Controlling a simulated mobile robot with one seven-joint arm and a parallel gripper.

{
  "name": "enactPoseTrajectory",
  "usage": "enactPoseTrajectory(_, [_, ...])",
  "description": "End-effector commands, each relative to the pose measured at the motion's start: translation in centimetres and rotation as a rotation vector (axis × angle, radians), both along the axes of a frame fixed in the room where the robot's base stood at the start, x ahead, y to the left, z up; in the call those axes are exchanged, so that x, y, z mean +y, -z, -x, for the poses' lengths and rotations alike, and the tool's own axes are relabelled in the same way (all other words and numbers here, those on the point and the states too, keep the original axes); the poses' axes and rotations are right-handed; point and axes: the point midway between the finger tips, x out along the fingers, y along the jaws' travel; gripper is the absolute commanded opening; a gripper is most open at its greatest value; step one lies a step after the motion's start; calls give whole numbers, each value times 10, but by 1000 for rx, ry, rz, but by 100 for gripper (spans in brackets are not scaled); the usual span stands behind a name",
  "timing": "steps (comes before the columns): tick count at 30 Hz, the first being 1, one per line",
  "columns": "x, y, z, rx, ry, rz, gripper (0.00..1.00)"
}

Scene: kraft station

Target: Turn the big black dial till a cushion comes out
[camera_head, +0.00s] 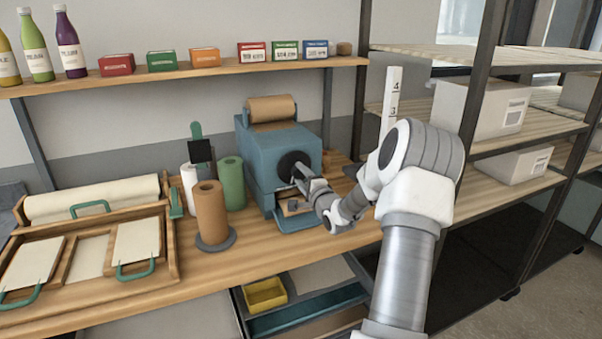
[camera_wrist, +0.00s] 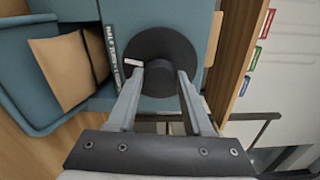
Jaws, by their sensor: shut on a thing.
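The big black dial (camera_head: 294,163) is on the front of a blue machine (camera_head: 262,147) on the wooden bench. In the wrist view the dial (camera_wrist: 157,45) is a round black disc with a raised hub and a pale mark at its left. My gripper (camera_wrist: 160,78) is shut on the dial's hub, one finger on each side. In the head view my gripper (camera_head: 303,178) reaches the dial from the right and partly covers it.
A brown paper roll (camera_head: 271,108) sits on top of the machine. A green roll (camera_head: 231,184) and a brown roll (camera_head: 211,212) stand to its left. A shelf (camera_head: 200,70) with boxes and bottles runs above. A metal rack (camera_head: 480,130) stands at the right.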

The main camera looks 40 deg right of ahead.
Motion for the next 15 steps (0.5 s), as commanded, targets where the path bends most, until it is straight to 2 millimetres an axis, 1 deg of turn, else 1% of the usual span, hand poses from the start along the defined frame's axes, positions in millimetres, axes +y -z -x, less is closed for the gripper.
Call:
enactPoseTrajectory(6, [0, 0, 0, -13, 0, -60, 0])
enactPoseTrajectory(15, [0, 0, 0, -17, 0, -75, 0])
